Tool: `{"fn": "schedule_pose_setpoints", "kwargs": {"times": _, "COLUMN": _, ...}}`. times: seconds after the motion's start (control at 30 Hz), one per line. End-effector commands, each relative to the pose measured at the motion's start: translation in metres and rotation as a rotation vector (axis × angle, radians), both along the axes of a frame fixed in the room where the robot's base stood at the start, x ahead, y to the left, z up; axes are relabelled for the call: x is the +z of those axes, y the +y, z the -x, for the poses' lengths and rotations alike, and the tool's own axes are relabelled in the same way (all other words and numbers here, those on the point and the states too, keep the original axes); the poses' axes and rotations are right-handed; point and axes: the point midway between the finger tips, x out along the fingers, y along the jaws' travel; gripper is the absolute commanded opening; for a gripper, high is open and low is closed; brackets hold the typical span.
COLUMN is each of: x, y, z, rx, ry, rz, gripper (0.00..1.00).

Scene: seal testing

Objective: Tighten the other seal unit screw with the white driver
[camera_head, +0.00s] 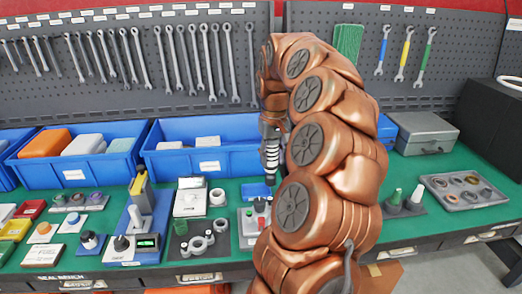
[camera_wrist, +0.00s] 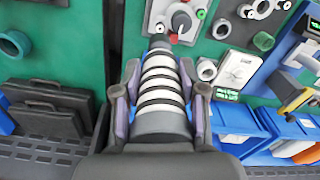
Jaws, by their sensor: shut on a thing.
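The white driver (camera_wrist: 160,95), banded white and dark grey, is clasped between the two fingers of my gripper (camera_wrist: 160,75) in the wrist view. In the head view the driver (camera_head: 271,155) hangs roughly upright, its lower end just above the seal unit (camera_head: 248,228). The seal unit is a light plate with red, green and dark parts, partly hidden by my arm. In the wrist view the seal unit (camera_wrist: 193,8) lies beyond the driver's far end, close to a red part. I cannot tell whether the tip touches a screw; the screws are too small to make out.
A white device (camera_head: 190,200), a grey ring plate (camera_head: 198,240) and a blue press (camera_head: 135,235) crowd the left. Wrenches (camera_head: 185,55) hang behind.

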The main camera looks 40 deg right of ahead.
Motion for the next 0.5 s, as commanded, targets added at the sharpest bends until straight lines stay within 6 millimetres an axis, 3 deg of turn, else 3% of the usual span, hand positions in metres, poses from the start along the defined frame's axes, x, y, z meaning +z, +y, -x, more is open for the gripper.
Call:
{"fn": "schedule_pose_setpoints", "kwargs": {"times": 0.27, "x": -0.009, "y": 0.001, "z": -0.001, "rx": 0.002, "ry": -0.001, "rz": 0.000, "gripper": 0.00}}
{"fn": "schedule_pose_setpoints", "kwargs": {"times": 0.5, "x": -0.029, "y": 0.002, "z": -0.001, "rx": 0.004, "ry": 0.000, "rz": 0.000, "gripper": 0.00}}
